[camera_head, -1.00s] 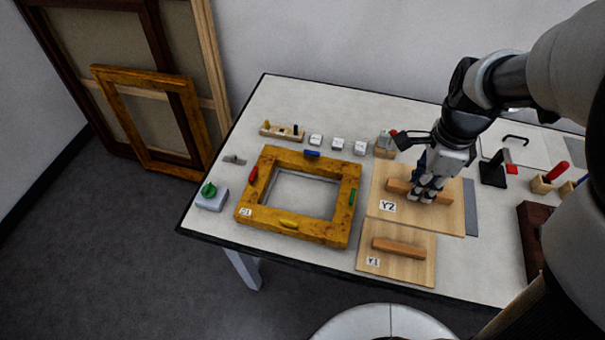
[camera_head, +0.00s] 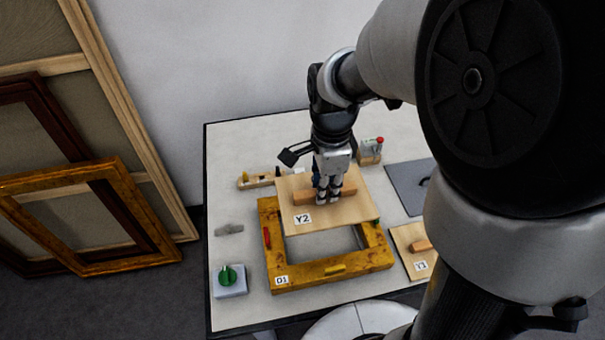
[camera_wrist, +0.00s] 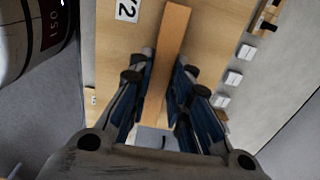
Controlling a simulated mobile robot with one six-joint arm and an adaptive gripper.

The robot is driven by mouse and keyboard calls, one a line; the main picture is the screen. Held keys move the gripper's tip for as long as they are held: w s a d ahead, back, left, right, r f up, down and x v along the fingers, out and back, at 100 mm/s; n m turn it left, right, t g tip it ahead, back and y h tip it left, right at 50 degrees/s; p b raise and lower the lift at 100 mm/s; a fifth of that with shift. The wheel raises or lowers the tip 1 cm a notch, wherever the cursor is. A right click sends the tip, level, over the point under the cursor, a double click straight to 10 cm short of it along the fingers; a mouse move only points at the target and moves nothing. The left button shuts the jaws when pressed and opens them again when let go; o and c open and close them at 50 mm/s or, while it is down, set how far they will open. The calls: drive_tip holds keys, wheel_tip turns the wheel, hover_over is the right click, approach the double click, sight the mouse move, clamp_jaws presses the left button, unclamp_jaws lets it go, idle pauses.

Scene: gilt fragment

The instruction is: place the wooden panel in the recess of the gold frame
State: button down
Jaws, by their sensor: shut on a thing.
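The wooden panel labelled Y2 (camera_head: 350,214) is a light board with a raised wooden bar handle (camera_head: 309,196). My gripper (camera_head: 328,197) is shut on that handle. In the wrist view the handle (camera_wrist: 173,40) lies between the two blue-padded fingers, with the panel (camera_wrist: 212,45) beyond. The panel covers the back part of the gold frame (camera_head: 285,281), labelled D1, and appears to be held above it. The front part of the recess (camera_head: 325,243) shows as a pale opening. The panel hides the frame's back rail.
A second panel labelled Y1 (camera_head: 404,238) lies to the right of the frame. A green-knobbed block (camera_head: 229,281) stands at the front left. A wooden rack (camera_head: 256,180) and a red-topped block (camera_head: 370,152) stand behind. A grey plate (camera_head: 405,185) lies at the right.

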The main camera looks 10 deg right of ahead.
wheel_tip(320, 180, down, 17)
drive_tip(key=b, duration=0.5)
drive_tip(key=shift+d+f+b, duration=0.1)
drive_tip(key=shift+f+b, duration=0.05)
drive_tip(key=shift+b, duration=0.2)
drive_tip(key=shift+f, duration=0.2)
drive_tip(key=c, duration=1.5)
unclamp_jaws()
